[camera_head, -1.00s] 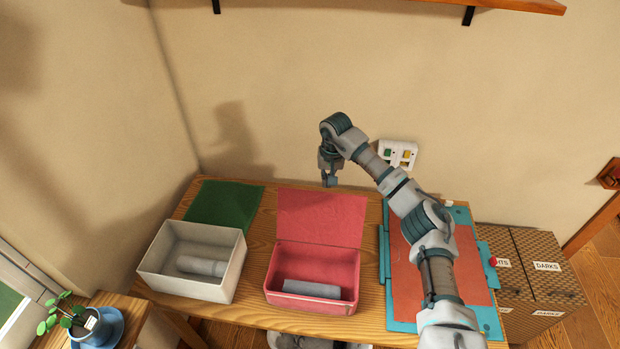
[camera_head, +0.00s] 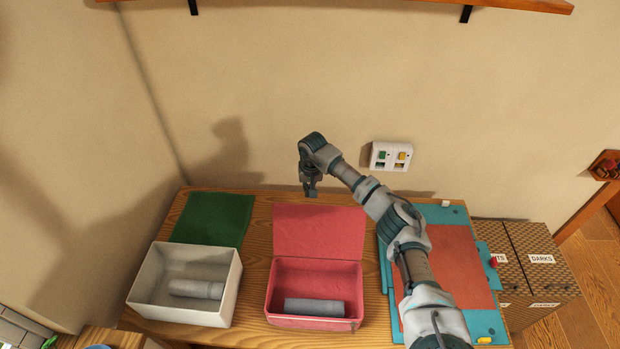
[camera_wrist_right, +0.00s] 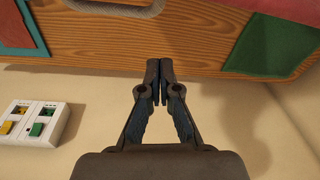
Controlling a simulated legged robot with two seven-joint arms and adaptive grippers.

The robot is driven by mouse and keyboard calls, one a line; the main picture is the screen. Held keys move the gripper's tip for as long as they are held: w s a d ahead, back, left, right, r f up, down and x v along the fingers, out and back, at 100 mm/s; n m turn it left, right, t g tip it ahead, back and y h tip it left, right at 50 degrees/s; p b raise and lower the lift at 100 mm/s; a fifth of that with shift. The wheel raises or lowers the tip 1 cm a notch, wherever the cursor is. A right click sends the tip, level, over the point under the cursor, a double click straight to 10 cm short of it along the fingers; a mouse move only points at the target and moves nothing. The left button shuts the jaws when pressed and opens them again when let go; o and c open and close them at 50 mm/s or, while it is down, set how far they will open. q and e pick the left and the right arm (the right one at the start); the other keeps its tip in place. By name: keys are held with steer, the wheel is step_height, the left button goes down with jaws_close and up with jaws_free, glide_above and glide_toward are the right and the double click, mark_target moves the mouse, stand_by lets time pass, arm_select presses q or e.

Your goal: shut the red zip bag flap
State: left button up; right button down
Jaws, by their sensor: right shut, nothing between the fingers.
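The red zip bag (camera_head: 315,287) sits open on the wooden table, with a grey roll (camera_head: 314,307) inside. Its red flap (camera_head: 319,232) is swung open toward the wall behind the bag. A corner of red at the top right of the right wrist view (camera_wrist_right: 265,6) may be part of it. My right gripper (camera_head: 310,192) is above the flap's far edge, near the wall, pointing down. Its fingers are shut with nothing between them, as the right wrist view (camera_wrist_right: 159,66) shows. It looks apart from the flap. My left gripper is not in view.
A white box (camera_head: 185,310) with a grey roll and a green cloth (camera_head: 213,219) are left of the bag. A teal-edged red board (camera_head: 455,262) lies right, under my arm. A switch panel (camera_head: 392,157) is on the wall. Patterned boxes (camera_head: 540,259) stand at the far right.

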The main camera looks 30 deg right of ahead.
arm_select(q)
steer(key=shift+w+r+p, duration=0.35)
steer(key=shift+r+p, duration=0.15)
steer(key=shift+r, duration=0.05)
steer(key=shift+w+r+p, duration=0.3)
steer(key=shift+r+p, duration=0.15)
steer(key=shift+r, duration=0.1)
arm_select(e)
steer(key=s, duration=0.1)
steer(key=s+a, duration=0.1)
steer(key=s, duration=0.1)
steer(key=shift+s+a+r, duration=0.1)
steer(key=shift+s+a, duration=0.05)
steer(key=shift+s, duration=0.15)
